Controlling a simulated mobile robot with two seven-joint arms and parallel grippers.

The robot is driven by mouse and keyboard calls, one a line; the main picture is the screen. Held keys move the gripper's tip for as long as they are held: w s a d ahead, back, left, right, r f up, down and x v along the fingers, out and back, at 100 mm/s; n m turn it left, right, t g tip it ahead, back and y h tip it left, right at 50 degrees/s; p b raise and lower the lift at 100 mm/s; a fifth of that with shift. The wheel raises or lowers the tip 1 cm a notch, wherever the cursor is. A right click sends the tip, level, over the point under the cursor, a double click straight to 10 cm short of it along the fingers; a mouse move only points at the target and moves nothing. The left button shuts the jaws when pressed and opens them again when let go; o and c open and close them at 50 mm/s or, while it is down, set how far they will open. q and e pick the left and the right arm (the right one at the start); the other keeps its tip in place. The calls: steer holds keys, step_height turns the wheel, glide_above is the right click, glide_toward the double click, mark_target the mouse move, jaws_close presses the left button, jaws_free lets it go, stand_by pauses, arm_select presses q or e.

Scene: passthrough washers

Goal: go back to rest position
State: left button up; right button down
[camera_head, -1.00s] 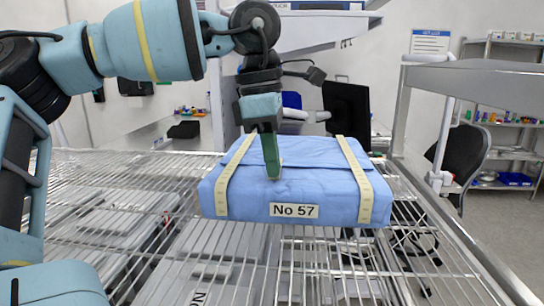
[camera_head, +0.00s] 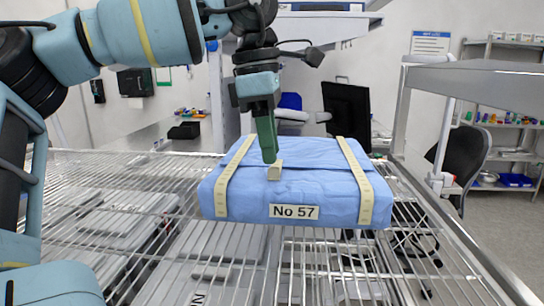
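A blue wrapped package (camera_head: 245,200) labelled "No 57" lies on the wire rack, with two cream tape bands over it. A small tan tab (camera_head: 275,171) stands up from its top. My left gripper (camera_head: 269,160) points down with its green finger tip just above and left of the tab, apparently apart from it. The fingers line up edge-on, so I cannot tell whether they are open or shut. The package stays on the rack. My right gripper does not show.
The wire rack (camera_head: 105,243) spans the foreground, with grey cases beneath its wires. A metal rail and upright post (camera_head: 403,110) stand at the right. A black monitor (camera_head: 347,108) and a chair (camera_head: 466,158) are behind.

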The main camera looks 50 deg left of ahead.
arm_select(q)
steer(key=shift+s+a+r, duration=0.15)
steer(key=shift+r, duration=1.1)
steer(key=shift+s+a+r, duration=0.1)
steer(key=shift+r, duration=1.1)
